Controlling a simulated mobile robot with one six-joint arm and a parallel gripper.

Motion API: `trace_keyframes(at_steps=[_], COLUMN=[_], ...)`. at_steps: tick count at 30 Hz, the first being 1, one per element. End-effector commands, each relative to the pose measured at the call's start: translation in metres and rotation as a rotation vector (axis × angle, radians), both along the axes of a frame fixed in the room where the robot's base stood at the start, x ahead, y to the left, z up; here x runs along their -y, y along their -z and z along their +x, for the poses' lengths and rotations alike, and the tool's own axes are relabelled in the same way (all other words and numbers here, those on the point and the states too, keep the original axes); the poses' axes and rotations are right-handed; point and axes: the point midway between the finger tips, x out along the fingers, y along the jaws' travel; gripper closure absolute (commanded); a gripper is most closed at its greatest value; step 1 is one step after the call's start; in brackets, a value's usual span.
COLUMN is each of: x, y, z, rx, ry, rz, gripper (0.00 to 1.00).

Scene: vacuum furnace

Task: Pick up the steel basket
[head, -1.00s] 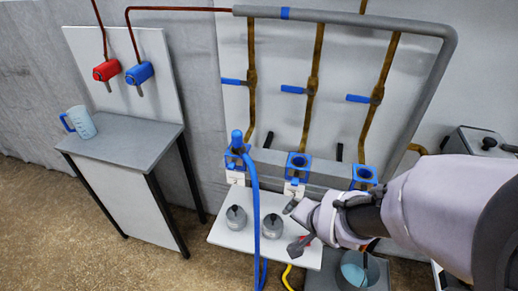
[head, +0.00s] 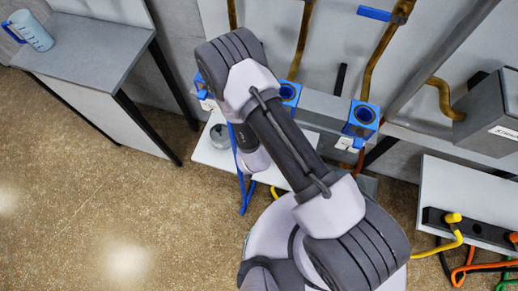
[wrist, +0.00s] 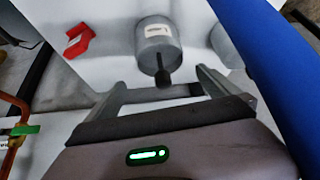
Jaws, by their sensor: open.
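A grey metal cylinder (wrist: 156,38) with a pale label and a dark knob on a stem stands on the white shelf in the wrist view. I take it for the steel basket, but I cannot read its label. My gripper (wrist: 162,82) is open, with one finger on each side of the dark knob and nothing clearly held. I cannot tell whether the fingers touch it. In the head view my arm hides the gripper. One grey knobbed vessel (head: 220,137) shows there on the white shelf, left of my arm.
A thick blue hose (wrist: 262,70) runs close along the right of the wrist view, partly covering a second grey shape (wrist: 222,42). A red labelled piece (wrist: 79,40) lies to the left. In the head view, blue fittings (head: 361,121) line the wall rail. A blue jug (head: 31,31) stands on the left table.

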Motion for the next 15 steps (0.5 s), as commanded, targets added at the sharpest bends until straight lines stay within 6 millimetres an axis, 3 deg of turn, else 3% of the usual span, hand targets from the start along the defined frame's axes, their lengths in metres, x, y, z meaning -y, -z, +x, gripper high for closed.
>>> trace_keyframes(at_steps=[4,9,15], x=[0.0,0.001,0.001], y=[0.015,0.047,0.048], z=[0.007,0.022,0.027], rx=[0.001,0.001,0.0], ry=[0.0,0.001,-0.001], rz=[0.0,0.0,0.0], gripper=[0.0,0.0,0.0])
